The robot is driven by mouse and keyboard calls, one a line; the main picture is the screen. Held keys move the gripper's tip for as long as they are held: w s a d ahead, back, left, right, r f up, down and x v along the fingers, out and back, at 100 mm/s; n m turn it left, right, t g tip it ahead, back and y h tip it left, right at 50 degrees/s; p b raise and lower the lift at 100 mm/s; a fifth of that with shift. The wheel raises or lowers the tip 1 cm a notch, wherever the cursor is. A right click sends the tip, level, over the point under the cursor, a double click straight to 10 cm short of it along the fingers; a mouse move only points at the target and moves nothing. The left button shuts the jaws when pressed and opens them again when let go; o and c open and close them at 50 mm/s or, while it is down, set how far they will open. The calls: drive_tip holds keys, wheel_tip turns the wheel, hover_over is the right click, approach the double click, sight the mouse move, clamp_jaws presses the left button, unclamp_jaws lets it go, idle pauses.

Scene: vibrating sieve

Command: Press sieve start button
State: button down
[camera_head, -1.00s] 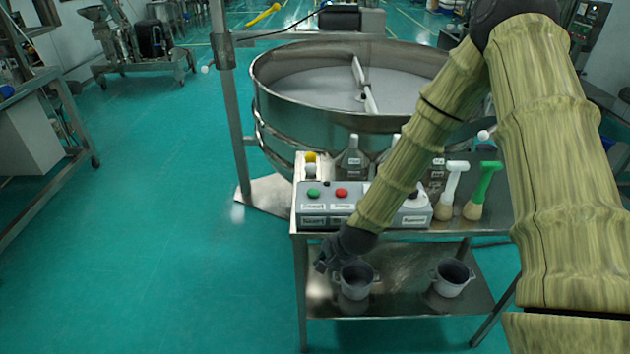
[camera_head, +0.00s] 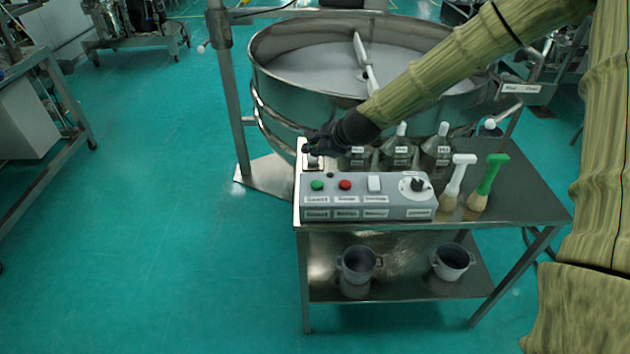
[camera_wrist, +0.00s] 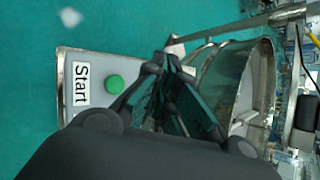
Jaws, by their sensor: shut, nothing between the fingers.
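The grey control box (camera_head: 390,198) stands on the front left of the metal table. Its green start button (camera_head: 317,185) is at the left end, with a red button (camera_head: 345,184) to its right. The wrist view shows the green button (camera_wrist: 114,84) beside a "Start" label (camera_wrist: 81,84). My gripper (camera_head: 312,150) is shut and empty, above and behind the green button in the head view. In the wrist view my fingers (camera_wrist: 180,90) are to the right of the button and apart from it; part of the box is hidden behind my gripper.
Several bottles (camera_head: 400,152) stand behind the box. A white-handled brush (camera_head: 457,182) and a green-handled brush (camera_head: 488,182) stand to its right. The round sieve (camera_head: 290,95) is behind the table. Two pots (camera_head: 452,262) sit on the lower shelf. Floor at left is clear.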

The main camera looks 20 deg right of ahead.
sight(314, 185)
drive_tip(key=shift+d, duration=0.15)
drive_tip(key=shift+f, duration=0.1)
drive_tip(key=shift+f+b, duration=3)
drive_tip(key=shift+f, duration=1.35)
drive_tip(key=shift+f+b, duration=0.3)
drive_tip(key=shift+f, duration=0.1)
drive_tip(key=shift+s+f+b, duration=0.1)
drive_tip(key=shift+f+b, duration=0.3)
drive_tip(key=shift+f, duration=0.15)
drive_tip(key=shift+r, duration=0.15)
drive_tip(key=shift+r+p, duration=0.7)
drive_tip(key=shift+r, duration=0.15)
